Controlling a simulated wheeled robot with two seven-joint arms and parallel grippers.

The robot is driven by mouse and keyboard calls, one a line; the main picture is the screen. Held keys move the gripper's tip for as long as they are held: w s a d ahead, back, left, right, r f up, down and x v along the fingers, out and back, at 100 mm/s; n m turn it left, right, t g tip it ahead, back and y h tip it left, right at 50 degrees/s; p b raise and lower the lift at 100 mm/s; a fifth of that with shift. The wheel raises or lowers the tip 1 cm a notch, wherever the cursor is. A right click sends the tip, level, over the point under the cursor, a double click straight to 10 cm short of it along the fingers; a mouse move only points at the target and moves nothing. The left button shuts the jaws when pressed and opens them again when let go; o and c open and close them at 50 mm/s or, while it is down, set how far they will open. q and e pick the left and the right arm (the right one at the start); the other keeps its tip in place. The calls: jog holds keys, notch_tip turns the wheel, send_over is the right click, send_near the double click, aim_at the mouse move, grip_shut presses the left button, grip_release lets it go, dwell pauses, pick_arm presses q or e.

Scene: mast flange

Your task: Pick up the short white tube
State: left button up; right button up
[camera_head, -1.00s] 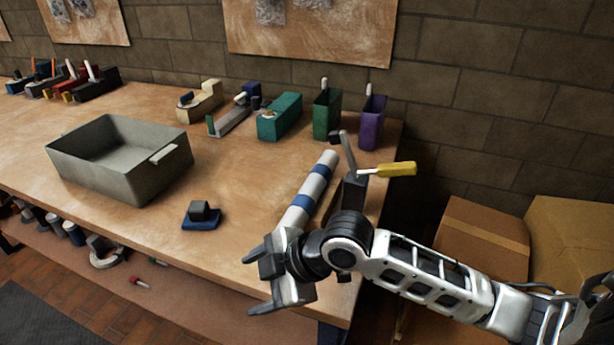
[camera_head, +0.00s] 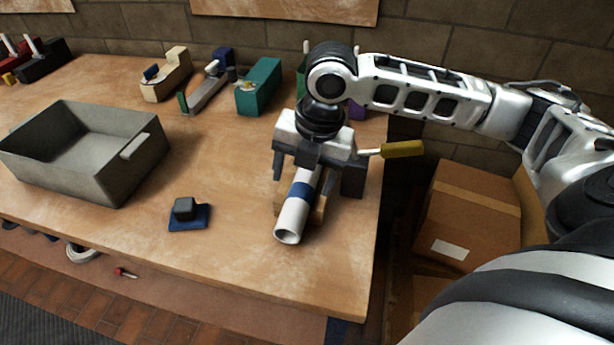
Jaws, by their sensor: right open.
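The short white tube (camera_head: 292,218) lies tilted on the workbench near its right end, with a blue band around it and its open end towards me. Its far part is hidden under my right gripper. My right gripper (camera_head: 318,192) is above the tube, pointing down and open, with one finger on each side of it. I cannot tell whether the fingers touch it. My left gripper is not in view.
A grey bin (camera_head: 120,178) stands at the left of the bench (camera_head: 235,245). A small dark block on a blue base (camera_head: 187,213) lies between bin and tube. A yellow-handled tool (camera_head: 402,150) sticks out beside the gripper. Coloured blocks, among them a teal one (camera_head: 258,88), line the back.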

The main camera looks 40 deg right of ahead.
aim_at(298, 202)
jog(key=f, duration=0.2)
jog(key=shift+w+a+f, duration=0.15)
jog(key=shift+w+f, duration=0.05)
jog(key=shift+f, duration=0.15)
jog(key=f, duration=0.5)
jog(key=shift+w+a+f, duration=0.1)
jog(key=shift+a, duration=0.3)
jog(key=c, duration=1.2)
